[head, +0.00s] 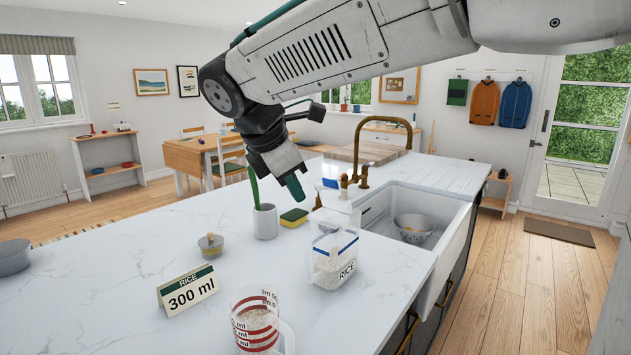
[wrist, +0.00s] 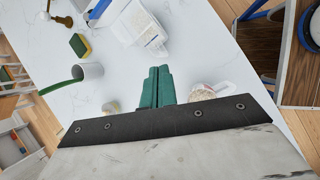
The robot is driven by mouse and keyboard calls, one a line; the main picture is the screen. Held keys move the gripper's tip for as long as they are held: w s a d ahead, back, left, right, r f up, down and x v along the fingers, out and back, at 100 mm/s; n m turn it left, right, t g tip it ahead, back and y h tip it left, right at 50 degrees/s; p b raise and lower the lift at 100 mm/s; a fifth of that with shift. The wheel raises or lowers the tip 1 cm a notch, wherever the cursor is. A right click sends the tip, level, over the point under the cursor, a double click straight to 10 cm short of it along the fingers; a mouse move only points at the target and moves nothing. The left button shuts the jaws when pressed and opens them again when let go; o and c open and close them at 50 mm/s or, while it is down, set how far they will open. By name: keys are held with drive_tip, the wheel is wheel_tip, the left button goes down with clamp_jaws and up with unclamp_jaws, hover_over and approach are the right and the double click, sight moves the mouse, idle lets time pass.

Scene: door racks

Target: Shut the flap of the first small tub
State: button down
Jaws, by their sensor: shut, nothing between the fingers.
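The clear small tub (head: 325,262) labelled RICE stands on the white counter beside the sink, with white grains inside. Its flap (head: 337,199) appears to stand up, open, at the top. In the wrist view the tub (wrist: 152,38) is at the top, with a pale panel and blue edge at its left that look like the raised flap. My gripper (head: 296,187) is above the counter, left of and higher than the flap, apart from it. Its green fingers (wrist: 156,86) are together and empty.
A measuring jug (head: 257,322) with rice stands in front of the tub, and a "RICE 300 ml" card (head: 188,291) to its left. A cup (head: 265,223) with a green-handled item and a sponge (head: 293,217) stand behind. The sink (head: 440,215) is right.

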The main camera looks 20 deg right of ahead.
wheel_tip(320, 180, up, 4)
drive_tip(key=w+n+t, duration=0.1)
drive_tip(key=w+n, duration=0.2)
drive_tip(key=n, duration=0.1)
drive_tip(key=n+h, duration=0.1)
drive_tip(key=n, duration=0.1)
approach(334, 195)
drive_tip(key=shift+a+x, duration=0.15)
drive_tip(key=shift+x, duration=0.9)
drive_tip(key=shift+a+x, duration=0.15)
drive_tip(key=shift+x, duration=0.9)
drive_tip(key=shift+w+d+f, duration=0.1)
